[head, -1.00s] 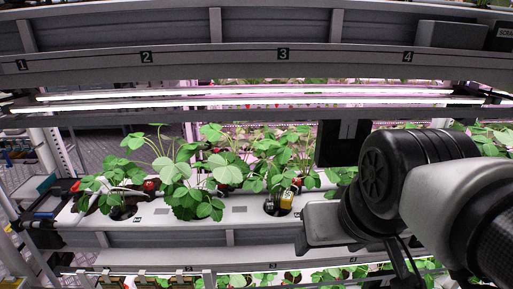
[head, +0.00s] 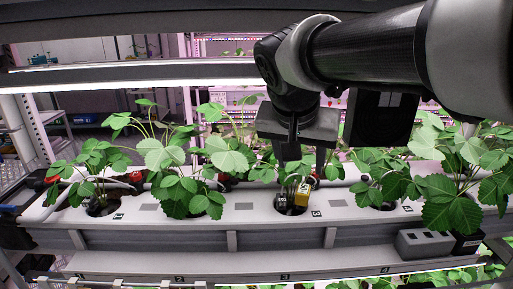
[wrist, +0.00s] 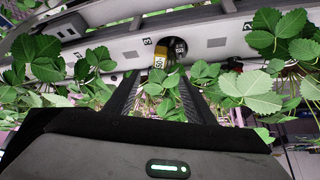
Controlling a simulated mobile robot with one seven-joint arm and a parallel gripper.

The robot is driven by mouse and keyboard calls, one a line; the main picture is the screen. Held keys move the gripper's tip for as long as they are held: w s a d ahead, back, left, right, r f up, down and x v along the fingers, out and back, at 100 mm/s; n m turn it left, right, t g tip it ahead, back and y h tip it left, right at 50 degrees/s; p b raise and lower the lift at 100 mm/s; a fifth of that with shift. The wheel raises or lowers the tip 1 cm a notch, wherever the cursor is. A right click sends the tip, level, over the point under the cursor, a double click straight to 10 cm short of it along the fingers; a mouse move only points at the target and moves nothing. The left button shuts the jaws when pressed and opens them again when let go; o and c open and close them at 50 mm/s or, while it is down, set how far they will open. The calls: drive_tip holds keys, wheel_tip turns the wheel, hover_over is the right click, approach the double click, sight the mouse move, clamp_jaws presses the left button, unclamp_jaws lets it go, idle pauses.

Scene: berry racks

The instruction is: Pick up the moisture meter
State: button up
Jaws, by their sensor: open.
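Two small labelled devices stand in the plant hole marked 3 of the white trough: a yellow one (head: 302,194) and a black one (head: 282,201). Their print is too small to tell surely which is the moisture meter. In the wrist view the yellow device (wrist: 160,49) and black device (wrist: 180,48) sit side by side just beyond the fingertips. My gripper (head: 305,164) points down above the hole, its fingers apart and empty. In the wrist view my gripper (wrist: 160,82) is open, with strawberry leaves between the fingers. The devices' lower ends are hidden.
Leafy strawberry plants stand on both sides, one to the left (head: 185,180) and one to the right (head: 452,185). The white trough (head: 245,212) runs across. A grey box (head: 424,243) and a dark box (head: 467,242) stand at lower right. A light bar crosses above.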

drive_tip(key=b, duration=0.1)
approach(303, 188)
drive_tip(key=x, duration=0.4)
drive_tip(key=shift+s+a+f, duration=0.1)
drive_tip(key=shift+s+f, duration=0.1)
drive_tip(key=shift+s, duration=0.15)
drive_tip(key=shift+w+b+x, duration=0.25)
drive_tip(key=shift+b+x, duration=0.1)
drive_tip(key=shift+x, duration=2.9)
drive_tip(key=shift+r, duration=0.2)
clamp_jaws()
